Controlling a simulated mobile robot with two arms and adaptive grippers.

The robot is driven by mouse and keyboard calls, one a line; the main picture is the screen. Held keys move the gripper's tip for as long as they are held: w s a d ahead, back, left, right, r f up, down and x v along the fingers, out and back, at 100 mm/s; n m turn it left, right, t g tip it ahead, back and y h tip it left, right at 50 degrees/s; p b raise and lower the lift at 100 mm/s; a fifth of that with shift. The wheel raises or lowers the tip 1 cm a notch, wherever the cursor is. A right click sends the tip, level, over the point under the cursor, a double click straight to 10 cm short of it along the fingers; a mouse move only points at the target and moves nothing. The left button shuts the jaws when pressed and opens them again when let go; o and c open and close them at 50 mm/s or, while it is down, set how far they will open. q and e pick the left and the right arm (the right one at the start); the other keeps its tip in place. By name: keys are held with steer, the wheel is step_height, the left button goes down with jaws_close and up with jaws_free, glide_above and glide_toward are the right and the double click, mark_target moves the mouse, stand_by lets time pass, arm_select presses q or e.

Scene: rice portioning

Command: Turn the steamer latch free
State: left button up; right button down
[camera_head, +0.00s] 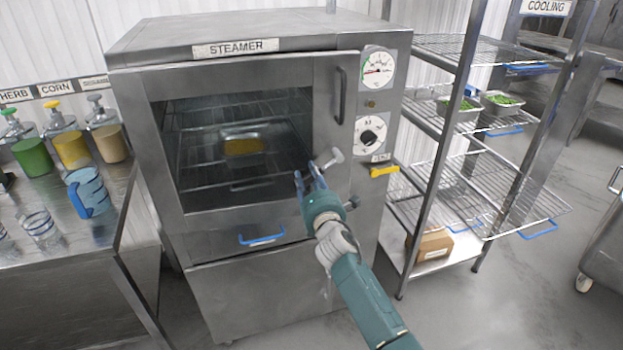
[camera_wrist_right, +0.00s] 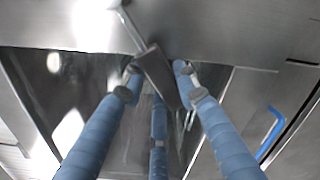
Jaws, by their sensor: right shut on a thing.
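The steamer (camera_head: 150,42) is a steel cabinet with a windowed door (camera_head: 245,220) that looks closed. Its latch (camera_head: 334,158) is a grey lever low on the right side of the door, tilted up to the right. My right gripper (camera_head: 310,178) is at the lever's lower left end, its blue fingers shut on it. In the right wrist view the latch (camera_wrist_right: 152,62) lies as a slanted grey bar between the fingertips of the gripper (camera_wrist_right: 158,82). Through the window a pan with yellow food (camera_head: 243,147) sits on a rack. My left gripper is out of view.
A vertical door handle (camera_head: 340,96) stands above the latch. A gauge (camera_head: 377,69), a dial (camera_head: 370,135) and a yellow tab (camera_head: 384,171) are to its right. A wire rack (camera_head: 440,190) stands at right, a counter with dispensers (camera_head: 72,148) and a blue jug (camera_head: 88,192) at left.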

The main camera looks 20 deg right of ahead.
mark_target(301, 153)
steer(key=r+m, duration=0.1)
steer(key=a+r+m+p, duration=0.1)
steer(key=r+m, duration=0.1)
steer(key=shift+a, duration=0.1)
steer(key=shift+a+r+m+p, duration=0.1)
steer(key=shift+r+m+p, duration=0.3)
steer(key=shift+r+m, duration=0.5)
steer(key=shift+r+m+p, duration=0.4)
steer(key=shift+r+m, duration=0.15)
steer(key=shift+m, duration=0.55)
steer(key=c, duration=1.3)
jaws_free()
steer(key=shift+s+f, duration=0.1)
steer(key=shift+s, duration=0.05)
steer(key=s, duration=1.1)
steer(key=shift+s+a, duration=0.25)
steer(key=shift+s, duration=0.05)
